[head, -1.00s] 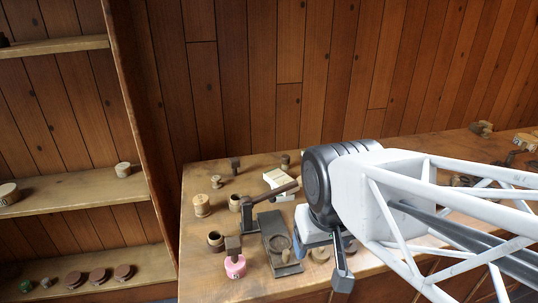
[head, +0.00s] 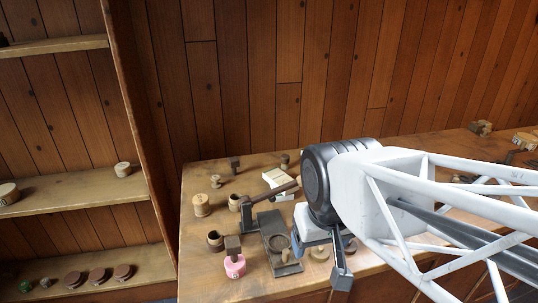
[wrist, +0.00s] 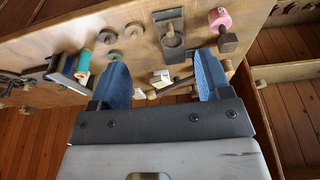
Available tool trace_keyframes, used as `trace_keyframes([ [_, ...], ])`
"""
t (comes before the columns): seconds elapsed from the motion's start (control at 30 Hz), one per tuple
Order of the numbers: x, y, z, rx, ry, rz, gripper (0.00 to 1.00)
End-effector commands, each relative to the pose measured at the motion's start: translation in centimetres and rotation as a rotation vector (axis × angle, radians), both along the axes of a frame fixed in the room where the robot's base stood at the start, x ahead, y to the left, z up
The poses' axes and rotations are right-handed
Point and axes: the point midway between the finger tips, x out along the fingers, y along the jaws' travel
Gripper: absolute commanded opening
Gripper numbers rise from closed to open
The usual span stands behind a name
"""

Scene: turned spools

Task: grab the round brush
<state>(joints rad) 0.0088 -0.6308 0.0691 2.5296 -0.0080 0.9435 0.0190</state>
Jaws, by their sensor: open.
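I cannot tell for sure which of the small pieces is the round brush. A pink round piece (head: 235,266) stands near the front left of the bench, with a dark block (head: 233,243) on a stem close behind it. The pink piece also shows in the wrist view (wrist: 220,20), at the upper right. My gripper (wrist: 161,60) is open, its two blue fingers wide apart with nothing held between them. In the head view my gripper (head: 322,250) is over the bench, right of the dark plate, partly hidden by my wrist.
A dark plate with a ring (head: 274,228), a mallet-like tool (head: 262,198), a white box (head: 277,180) and several turned wooden pieces (head: 202,205) crowd the bench's left end. A teal spool (wrist: 83,62) shows in the wrist view. Shelves (head: 75,199) stand at the left.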

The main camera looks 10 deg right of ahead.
Motion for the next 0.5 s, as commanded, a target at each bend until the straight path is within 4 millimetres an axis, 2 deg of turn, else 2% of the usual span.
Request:
trace_keyframes([
  [0.27,2.3,0.1,0.7,0.045,0.034,-0.060,0.71],
  [0.5,6.6,0.2,1.8,0.131,0.098,-0.175,0.71],
])
